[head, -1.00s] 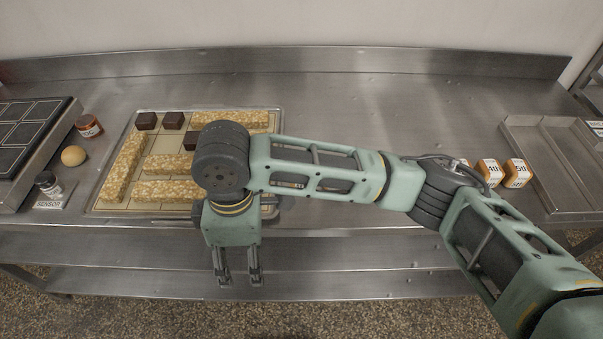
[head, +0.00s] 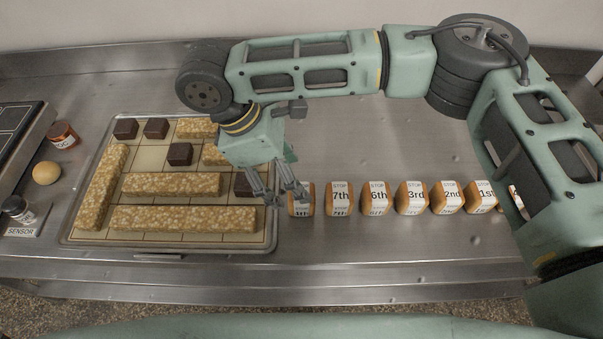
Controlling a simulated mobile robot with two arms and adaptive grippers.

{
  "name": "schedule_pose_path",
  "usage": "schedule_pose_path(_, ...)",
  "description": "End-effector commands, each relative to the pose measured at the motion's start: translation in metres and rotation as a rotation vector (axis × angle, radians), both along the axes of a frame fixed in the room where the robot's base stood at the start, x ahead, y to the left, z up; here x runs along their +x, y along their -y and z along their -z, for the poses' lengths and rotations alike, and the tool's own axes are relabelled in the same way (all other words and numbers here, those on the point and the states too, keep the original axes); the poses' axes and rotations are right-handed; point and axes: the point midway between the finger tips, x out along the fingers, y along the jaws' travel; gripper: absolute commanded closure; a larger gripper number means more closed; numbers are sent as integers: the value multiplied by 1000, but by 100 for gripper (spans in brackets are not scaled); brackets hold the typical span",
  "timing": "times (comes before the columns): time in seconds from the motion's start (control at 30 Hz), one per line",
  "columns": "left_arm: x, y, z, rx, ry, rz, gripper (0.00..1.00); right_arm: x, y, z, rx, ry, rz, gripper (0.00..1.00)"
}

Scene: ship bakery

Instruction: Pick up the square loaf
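Several small dark brown square loaves stand on a gridded tray (head: 262,240), one at the top left (head: 126,128), one beside it (head: 156,128), one in the middle (head: 179,153). Another dark one (head: 243,186) is at the tray's right side, partly behind my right gripper (head: 287,196). That gripper is open and empty, pointing down between the tray's right edge and the leftmost labelled loaf (head: 301,203), overlapping that loaf in the picture. I cannot tell whether it touches anything. I cannot tell which loaf the task means. My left gripper is not in view.
Long pale loaves (head: 172,184) fill much of the tray. A row of blocky loaves with STOP labels, including 7th (head: 339,199) and 3rd (head: 411,198), runs right of it. A jar (head: 63,135), a round bun (head: 46,173) and a SENSOR label (head: 22,233) are left.

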Motion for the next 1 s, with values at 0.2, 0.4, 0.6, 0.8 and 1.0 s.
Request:
schedule_pose_path(0.2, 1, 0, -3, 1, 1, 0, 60, 0, 7, 13, -5, 1, 2, 34)
schedule_pose_path(0.4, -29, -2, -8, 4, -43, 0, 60, -1, 14, 34, -4, -1, 1, 34)
schedule_pose_path(0.6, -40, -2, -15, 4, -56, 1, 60, -3, 22, 64, -4, 0, 2, 34)
schedule_pose_path(0.8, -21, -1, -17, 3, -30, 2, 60, -2, 26, 74, -2, 2, 1, 34)
schedule_pose_path(1.0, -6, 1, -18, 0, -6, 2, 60, -2, 25, 74, -2, 1, 1, 39)
